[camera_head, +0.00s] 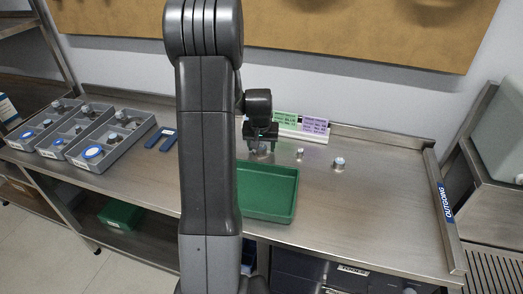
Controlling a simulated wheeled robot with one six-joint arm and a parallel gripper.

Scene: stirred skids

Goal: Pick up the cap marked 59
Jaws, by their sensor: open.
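My gripper (262,143) points down just behind the green tray, with its jaws open. Something small and pale shows under and between the fingers, but I cannot tell what it is. A small pale cap-like piece (299,153) stands on the steel bench just right of the gripper. A larger one with a pale bluish top (339,164) stands further right. No number can be read on any of them, so I cannot tell which is marked 59. My arm hides the middle of the bench.
The green tray (272,188) lies in front of the gripper and looks empty. Green (286,122) and purple (315,126) cards stand behind. Grey divided bins (92,163) with small parts and a blue object (161,137) are left. The right bench is clear up to the OUTGOING-labelled edge (445,203).

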